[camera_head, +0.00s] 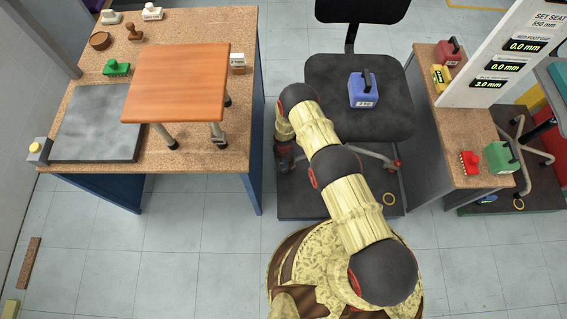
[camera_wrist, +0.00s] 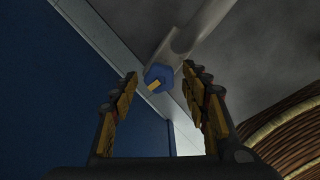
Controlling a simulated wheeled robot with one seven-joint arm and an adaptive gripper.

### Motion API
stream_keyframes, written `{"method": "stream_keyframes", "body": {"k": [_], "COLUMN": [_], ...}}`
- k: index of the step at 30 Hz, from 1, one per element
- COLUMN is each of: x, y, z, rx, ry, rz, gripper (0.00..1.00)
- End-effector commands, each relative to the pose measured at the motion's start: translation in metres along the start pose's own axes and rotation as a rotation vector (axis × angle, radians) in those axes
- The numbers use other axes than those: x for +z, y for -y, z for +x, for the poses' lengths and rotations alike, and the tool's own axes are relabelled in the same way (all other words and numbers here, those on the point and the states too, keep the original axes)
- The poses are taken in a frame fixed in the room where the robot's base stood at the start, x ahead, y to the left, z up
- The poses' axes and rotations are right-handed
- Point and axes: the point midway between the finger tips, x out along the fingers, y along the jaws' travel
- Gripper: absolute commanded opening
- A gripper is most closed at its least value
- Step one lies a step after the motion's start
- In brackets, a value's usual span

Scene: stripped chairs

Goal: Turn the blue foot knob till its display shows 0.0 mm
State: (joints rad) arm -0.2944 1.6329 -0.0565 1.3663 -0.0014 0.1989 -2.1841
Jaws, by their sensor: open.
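The blue foot knob (camera_wrist: 158,77) sits at the end of a grey chair leg in the wrist view, with a small yellow mark on its face. My gripper (camera_wrist: 159,88) is open, its fingers on either side of the knob in the picture; I cannot tell whether they touch it. In the head view my gripper is hidden beyond my arm, near the black chair (camera_head: 345,88). The display board (camera_head: 488,72) at the upper right shows three gap readings: 0.0 mm, 0.0 mm and, lowest, 3.0 mm (camera_head: 489,84).
A blue 2 kg weight (camera_head: 363,92) rests on the chair seat. The chair stands on a dark platform (camera_head: 345,206) between a left workbench (camera_head: 215,158) and a right bench (camera_head: 452,120). A wooden stool (camera_head: 178,82) stands on the left workbench.

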Motion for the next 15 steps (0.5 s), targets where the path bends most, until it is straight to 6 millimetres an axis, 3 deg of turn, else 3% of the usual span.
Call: {"method": "stream_keyframes", "body": {"k": [3, 15], "x": [0.0002, 0.0001], "y": [-0.0002, -0.0001], "z": [-0.0006, -0.0007], "rx": [0.0, 0.0], "ry": [0.0, 0.0], "rz": [0.0, 0.0], "gripper": [0.46, 0.23]}}
